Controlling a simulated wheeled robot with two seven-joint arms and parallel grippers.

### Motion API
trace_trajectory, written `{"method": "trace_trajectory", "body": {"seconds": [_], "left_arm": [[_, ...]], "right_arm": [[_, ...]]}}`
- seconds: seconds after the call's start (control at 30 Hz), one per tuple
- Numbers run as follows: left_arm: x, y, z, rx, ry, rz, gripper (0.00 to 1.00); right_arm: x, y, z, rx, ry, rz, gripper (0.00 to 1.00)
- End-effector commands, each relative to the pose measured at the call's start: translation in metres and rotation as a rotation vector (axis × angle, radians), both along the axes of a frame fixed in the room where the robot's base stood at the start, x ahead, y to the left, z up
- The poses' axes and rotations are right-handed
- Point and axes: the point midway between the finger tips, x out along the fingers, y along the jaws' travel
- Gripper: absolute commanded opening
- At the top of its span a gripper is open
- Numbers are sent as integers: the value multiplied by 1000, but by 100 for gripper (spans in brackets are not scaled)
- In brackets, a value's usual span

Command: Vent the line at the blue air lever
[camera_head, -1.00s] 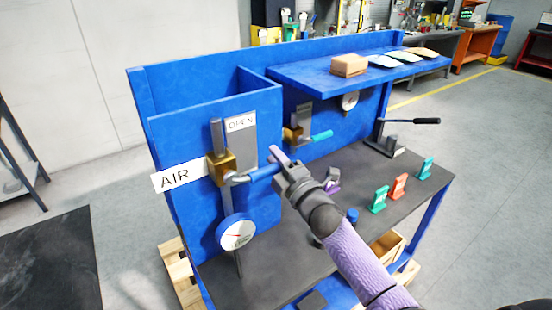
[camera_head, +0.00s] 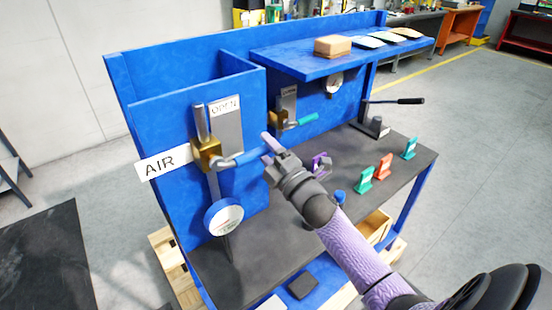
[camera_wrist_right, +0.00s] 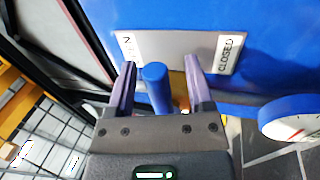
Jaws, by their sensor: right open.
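The blue air lever (camera_head: 248,157) sticks out from a brass valve (camera_head: 208,155) beside the AIR sign (camera_head: 164,162). A grey plate (camera_head: 228,130) behind it reads OPEN at its top. In the right wrist view the plate also reads CLOSED at its right end (camera_wrist_right: 226,54). My right gripper (camera_head: 268,145) is at the lever's free end. In the wrist view its two fingers (camera_wrist_right: 160,72) are apart, with the lever (camera_wrist_right: 157,88) showing between them. I cannot tell whether either finger touches it. My left gripper is not in view.
A round gauge (camera_head: 223,216) hangs below the valve. A second valve with a teal lever (camera_head: 302,119) stands further right. Green and orange tagged pieces (camera_head: 384,166) stand on the dark bench top (camera_head: 335,185). A blue shelf (camera_head: 290,64) carries a brown box (camera_head: 333,46).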

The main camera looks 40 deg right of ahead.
Motion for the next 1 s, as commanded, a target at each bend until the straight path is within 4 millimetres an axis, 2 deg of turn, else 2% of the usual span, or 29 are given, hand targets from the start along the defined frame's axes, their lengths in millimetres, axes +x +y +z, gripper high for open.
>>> {"method": "trace_trajectory", "body": {"seconds": [0.2,0.4,0.87,0.93,1.0], "left_arm": [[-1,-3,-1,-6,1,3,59],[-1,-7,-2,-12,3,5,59],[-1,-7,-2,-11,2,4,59],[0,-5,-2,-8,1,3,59],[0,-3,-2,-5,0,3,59]], "right_arm": [[-48,-2,-14,1,4,-1,67],[-74,-3,-20,1,2,0,67],[-76,-3,-21,6,4,-1,67],[-77,-1,-28,69,49,-23,67],[-81,5,-45,231,162,-81,67]]}}
